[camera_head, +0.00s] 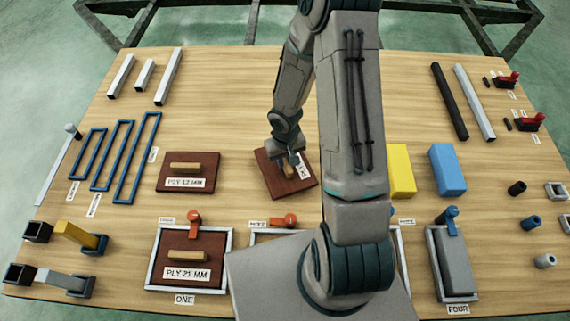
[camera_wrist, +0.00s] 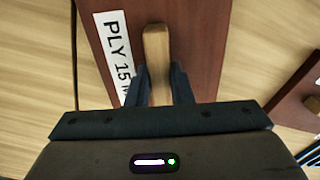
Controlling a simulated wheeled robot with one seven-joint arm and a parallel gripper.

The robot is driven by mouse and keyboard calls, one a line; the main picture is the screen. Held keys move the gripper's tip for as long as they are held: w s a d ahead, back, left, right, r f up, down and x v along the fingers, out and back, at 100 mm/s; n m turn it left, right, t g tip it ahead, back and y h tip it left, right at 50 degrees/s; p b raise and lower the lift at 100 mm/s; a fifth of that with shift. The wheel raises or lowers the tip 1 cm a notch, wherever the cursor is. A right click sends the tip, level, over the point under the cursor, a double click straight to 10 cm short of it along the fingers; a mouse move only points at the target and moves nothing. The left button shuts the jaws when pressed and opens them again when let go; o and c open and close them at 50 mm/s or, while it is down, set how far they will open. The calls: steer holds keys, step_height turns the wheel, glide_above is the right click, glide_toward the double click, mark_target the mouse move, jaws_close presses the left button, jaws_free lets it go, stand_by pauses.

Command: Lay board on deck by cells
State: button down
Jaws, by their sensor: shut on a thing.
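A brown board (camera_head: 268,182) with a wooden handle lies turned at an angle near the middle of the deck. Its label reads "PLY 15" in the wrist view, where the board (camera_wrist: 205,30) fills the upper middle. My gripper (camera_head: 291,162) is shut on its handle (camera_wrist: 156,45), with one finger on each side. I cannot tell whether the board touches the deck. The PLY 12 MM board (camera_head: 205,160) lies to its left. The PLY 21 MM board (camera_head: 165,245) lies inside the framed cell ONE (camera_head: 151,262). Cell FOUR (camera_head: 434,272) holds a grey block (camera_head: 456,262).
The wooden deck (camera_head: 225,100) is bare behind the board. My arm hides much of the middle cells. A yellow block (camera_head: 401,170) and a blue block (camera_head: 446,168) stand right of my arm. Orange clamps (camera_head: 194,218) and (camera_head: 290,219) sit at the cells' back edges. Blue frames (camera_head: 110,155) lie left.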

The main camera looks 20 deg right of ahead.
steer(key=shift+f+b, duration=0.45)
steer(key=shift+f, duration=0.65)
steer(key=shift+f, duration=0.1)
steer(key=c, duration=1.3)
jaws_free()
step_height(320, 180, up, 12)
steer(key=p, duration=0.5)
step_height(320, 180, up, 13)
steer(key=h, duration=0.2)
glide_above(285, 160)
steer(key=s+d, duration=0.3)
steer(key=s, duration=0.1)
steer(key=s+a+r, duration=0.1)
steer(key=s+r, duration=0.2)
steer(key=s+r+t+y, duration=0.1)
steer(key=s+r, duration=0.2)
steer(key=r, duration=0.1)
steer(key=s+a+r+m+y, duration=0.1)
steer(key=s+r, duration=0.2)
steer(key=shift+s+a+r+t, duration=0.3)
steer(key=shift+s, duration=0.1)
